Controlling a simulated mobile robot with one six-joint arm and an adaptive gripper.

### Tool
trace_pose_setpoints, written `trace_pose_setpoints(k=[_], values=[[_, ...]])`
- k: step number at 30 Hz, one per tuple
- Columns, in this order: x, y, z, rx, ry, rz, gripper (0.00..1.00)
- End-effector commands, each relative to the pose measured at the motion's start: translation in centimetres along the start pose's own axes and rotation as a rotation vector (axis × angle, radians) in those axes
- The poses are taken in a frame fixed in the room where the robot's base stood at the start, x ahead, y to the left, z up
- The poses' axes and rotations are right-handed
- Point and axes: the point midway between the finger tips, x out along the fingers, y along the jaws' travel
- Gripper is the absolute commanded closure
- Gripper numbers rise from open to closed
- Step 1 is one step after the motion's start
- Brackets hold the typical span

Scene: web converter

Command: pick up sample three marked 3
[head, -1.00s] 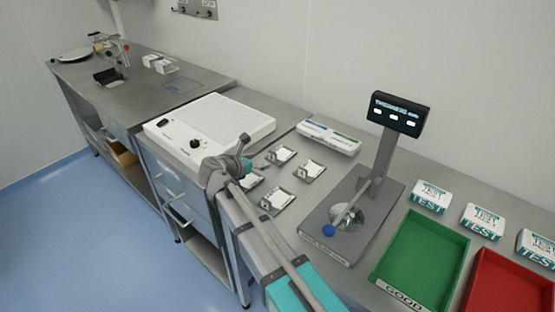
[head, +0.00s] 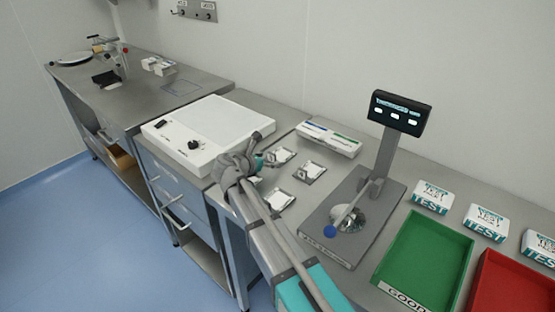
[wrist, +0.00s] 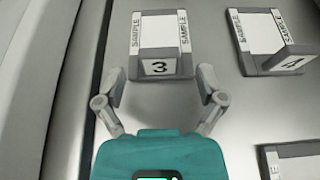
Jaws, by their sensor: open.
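Sample three (wrist: 160,32), a white card on a grey holder with a black 3 on its front block, lies at the top middle of the wrist view. In the head view it appears to be the back-left sample (head: 281,156), though its number is too small to read there. My gripper (wrist: 160,72) is open and empty, its two fingers apart on either side of the front of sample three. In the head view my gripper (head: 260,152) is just left of that sample. My arm hides the front-left sample spot.
Sample four (wrist: 270,38) is to the right, with another sample (wrist: 292,160) at lower right. The white light box (head: 210,130) borders the left. A scale (head: 345,225), a green tray (head: 425,262) and a red tray (head: 510,285) stand to the right.

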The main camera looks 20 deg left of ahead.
Motion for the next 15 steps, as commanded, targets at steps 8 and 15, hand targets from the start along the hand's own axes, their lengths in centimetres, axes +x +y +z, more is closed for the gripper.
trace_pose_setpoints(k=[8, 15], values=[[2.5, 0.1, -0.1, -0.001, 0.0, 0.001, 0.11], [2.5, 0.1, 0.0, -0.001, 0.0, 0.002, 0.11]])
